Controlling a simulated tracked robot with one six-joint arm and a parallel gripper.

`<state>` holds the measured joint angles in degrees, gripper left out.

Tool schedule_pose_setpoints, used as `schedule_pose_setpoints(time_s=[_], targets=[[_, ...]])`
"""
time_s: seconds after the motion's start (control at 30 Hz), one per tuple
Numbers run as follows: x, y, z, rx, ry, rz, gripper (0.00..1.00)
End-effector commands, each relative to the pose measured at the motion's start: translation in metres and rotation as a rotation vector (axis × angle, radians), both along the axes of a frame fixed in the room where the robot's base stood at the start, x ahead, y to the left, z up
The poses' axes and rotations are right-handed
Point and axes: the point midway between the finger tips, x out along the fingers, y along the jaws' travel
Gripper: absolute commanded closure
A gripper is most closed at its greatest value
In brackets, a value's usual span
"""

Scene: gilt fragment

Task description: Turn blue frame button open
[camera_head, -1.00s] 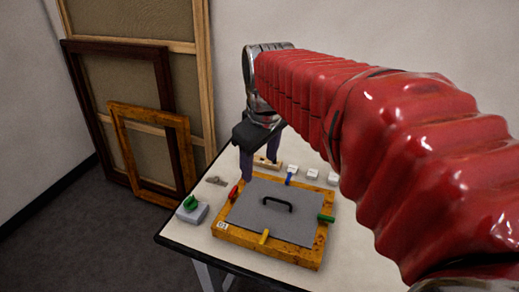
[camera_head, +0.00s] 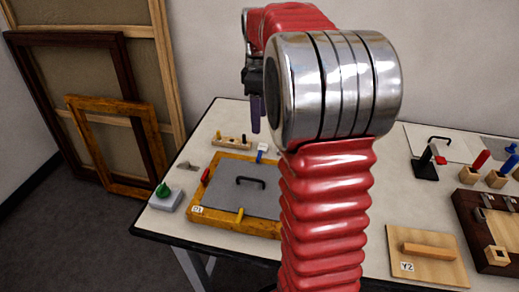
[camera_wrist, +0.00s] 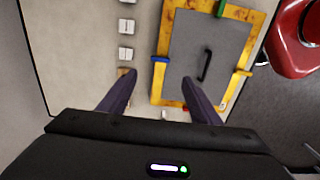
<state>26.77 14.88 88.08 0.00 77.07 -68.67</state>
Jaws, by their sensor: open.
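The gilt frame (camera_head: 204,219) lies on the table with a grey panel (camera_head: 225,195) and black handle inside it. The blue button (camera_head: 261,155) is on the frame's far rail. In the wrist view the blue button (camera_wrist: 160,59) lies crosswise over the rail, its inner end at the panel edge. My gripper (camera_head: 257,112) points down beyond the far rail. In the wrist view my gripper (camera_wrist: 158,77) is open and empty, with the blue button just ahead, between the lines of its fingers and apart from them. My arm hides the frame's right side in the head view.
A yellow button (camera_head: 240,214) and red button (camera_head: 206,176) sit on other rails; a green button (camera_wrist: 221,8) shows in the wrist view. A wooden peg block (camera_head: 231,141) stands behind the frame, a grey box with green knob (camera_head: 165,198) left.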

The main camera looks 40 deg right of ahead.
Motion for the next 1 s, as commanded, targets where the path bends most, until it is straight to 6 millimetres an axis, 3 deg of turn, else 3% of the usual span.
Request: schedule_pose_setpoints(time_s=[0.27,0.47,1.0], targets=[[0.0,0.001,-0.001,0.0,0.0,-0.001,0.42],[0.0,0.001,-0.014,0.001,0.002,-0.001,0.42],[-0.001,0.001,-0.094,0.002,0.003,-0.002,0.42]])
